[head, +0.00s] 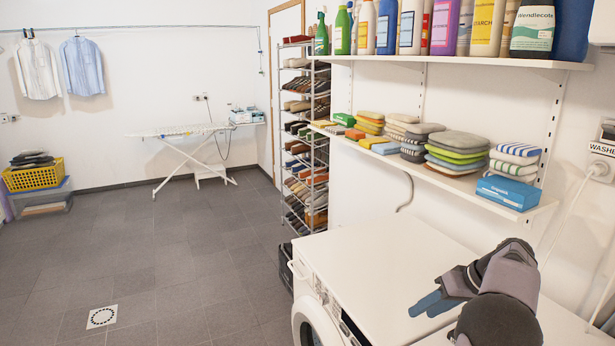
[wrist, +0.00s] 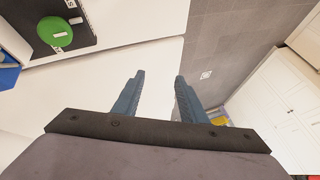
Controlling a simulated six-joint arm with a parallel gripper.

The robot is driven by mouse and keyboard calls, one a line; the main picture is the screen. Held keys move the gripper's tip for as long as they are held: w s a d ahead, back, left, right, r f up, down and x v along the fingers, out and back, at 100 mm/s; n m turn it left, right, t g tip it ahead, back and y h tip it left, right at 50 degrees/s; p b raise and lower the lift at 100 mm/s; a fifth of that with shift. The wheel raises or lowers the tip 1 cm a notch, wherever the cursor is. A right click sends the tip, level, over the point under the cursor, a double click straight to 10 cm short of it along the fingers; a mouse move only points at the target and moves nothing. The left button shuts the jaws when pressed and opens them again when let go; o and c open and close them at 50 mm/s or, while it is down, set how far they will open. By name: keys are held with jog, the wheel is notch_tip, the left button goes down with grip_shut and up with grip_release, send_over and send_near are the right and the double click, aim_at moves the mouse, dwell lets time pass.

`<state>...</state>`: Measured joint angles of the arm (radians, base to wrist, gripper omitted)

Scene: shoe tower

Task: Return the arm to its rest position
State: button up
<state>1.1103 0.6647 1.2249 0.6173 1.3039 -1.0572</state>
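My gripper (head: 432,300) is over the right part of the white washing machine top (head: 375,260) in the head view, with my arm folded behind it. In the wrist view my gripper (wrist: 158,97) shows two blue-grey fingers spread apart with nothing between them. It is open and empty. The shoe tower (head: 306,140), a tall metal rack with several tiers of shoes, stands against the wall beyond the machine, well away from my gripper.
A shelf (head: 540,212) with folded cloths and a blue box (head: 508,192) runs along the right wall. An upper shelf (head: 480,60) holds several bottles. An ironing board (head: 180,130) stands at the back. The tiled floor (head: 190,250) at left is mostly clear.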

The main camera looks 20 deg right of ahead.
jog(key=a+f+g+p, duration=0.1)
jog(key=a+g+p, duration=0.3)
jog(key=a, duration=2.2)
jog(key=s+a+f+n+g+h+p, duration=0.1)
jog(key=s+a+f+n+g+h, duration=0.1)
jog(key=s+a, duration=1.1)
jog(key=shift+s+a+f+n+h, duration=0.15)
jog(key=shift+a+f+n+h, duration=0.1)
jog(key=shift+f+n+h, duration=0.35)
jog(key=shift+f, duration=0.15)
notch_tip(320, 180, down, 9)
jog(key=b, duration=0.9)
